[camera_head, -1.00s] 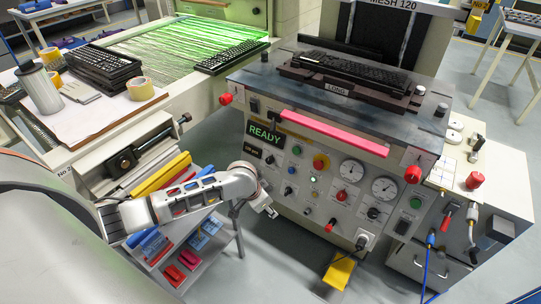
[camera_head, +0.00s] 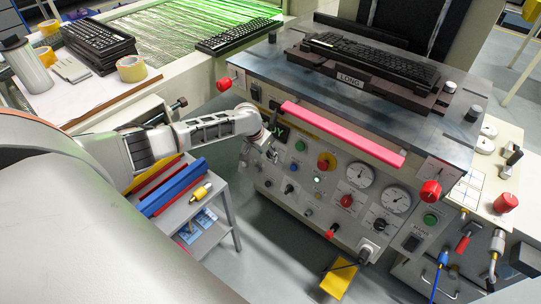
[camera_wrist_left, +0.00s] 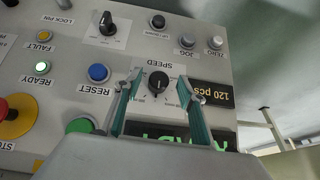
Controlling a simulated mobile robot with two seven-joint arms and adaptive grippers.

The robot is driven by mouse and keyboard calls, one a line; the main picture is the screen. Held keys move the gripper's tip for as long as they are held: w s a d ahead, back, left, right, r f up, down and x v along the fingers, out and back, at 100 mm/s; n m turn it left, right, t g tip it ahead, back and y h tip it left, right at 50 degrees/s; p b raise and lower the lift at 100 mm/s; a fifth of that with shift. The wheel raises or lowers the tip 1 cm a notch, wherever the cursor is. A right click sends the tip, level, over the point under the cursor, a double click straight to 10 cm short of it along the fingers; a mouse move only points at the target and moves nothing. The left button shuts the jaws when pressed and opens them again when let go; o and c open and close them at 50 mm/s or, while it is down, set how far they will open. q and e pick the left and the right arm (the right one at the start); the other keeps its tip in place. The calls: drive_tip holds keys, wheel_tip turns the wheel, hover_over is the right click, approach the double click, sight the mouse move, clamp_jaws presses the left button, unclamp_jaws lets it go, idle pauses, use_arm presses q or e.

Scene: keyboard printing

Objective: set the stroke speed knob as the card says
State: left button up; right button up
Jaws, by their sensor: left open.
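The black speed knob (camera_wrist_left: 157,82), labelled SPEED, sits on the grey machine panel and shows upside down in the left wrist view. Its pointer setting is too small to read surely. My left gripper (camera_wrist_left: 158,88) is open, with one teal finger on each side of the knob; whether either touches it I cannot tell. In the head view my left gripper (camera_head: 249,150) is at the left end of the panel (camera_head: 320,222), covering the knob and part of the green READY display (camera_head: 278,139). I cannot make out a card with the setting. My right gripper is out of view.
A blue RESET button (camera_wrist_left: 98,72) and another black knob (camera_wrist_left: 107,26) are near the speed knob. A "120 pcs" plate (camera_wrist_left: 213,94) lies beside it. A pink bar (camera_head: 342,133) runs above the panel. A tool shelf (camera_head: 206,235) stands at lower left.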

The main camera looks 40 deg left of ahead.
use_arm(q)
drive_tip(key=shift+w+f, duration=0.35)
drive_tip(key=shift+f, duration=0.2)
drive_tip(key=c, duration=1)
drive_tip(key=shift+c, duration=0.5)
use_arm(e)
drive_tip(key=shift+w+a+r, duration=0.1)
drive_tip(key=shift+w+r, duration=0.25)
use_arm(q)
drive_tip(key=shift+s+h, duration=0.1)
drive_tip(key=shift+h, duration=0.2)
drive_tip(key=n+h+b, duration=0.1)
drive_tip(key=h, duration=0.1)
drive_tip(key=n+h+b, duration=0.1)
drive_tip(key=h, duration=0.1)
drive_tip(key=n+h+b, duration=0.1)
drive_tip(key=n, duration=0.1)
drive_tip(key=shift+a+f+t+h+b, duration=0.2)
drive_tip(key=shift+a+t+h+b, duration=0.1)
drive_tip(key=shift+h, duration=0.1)
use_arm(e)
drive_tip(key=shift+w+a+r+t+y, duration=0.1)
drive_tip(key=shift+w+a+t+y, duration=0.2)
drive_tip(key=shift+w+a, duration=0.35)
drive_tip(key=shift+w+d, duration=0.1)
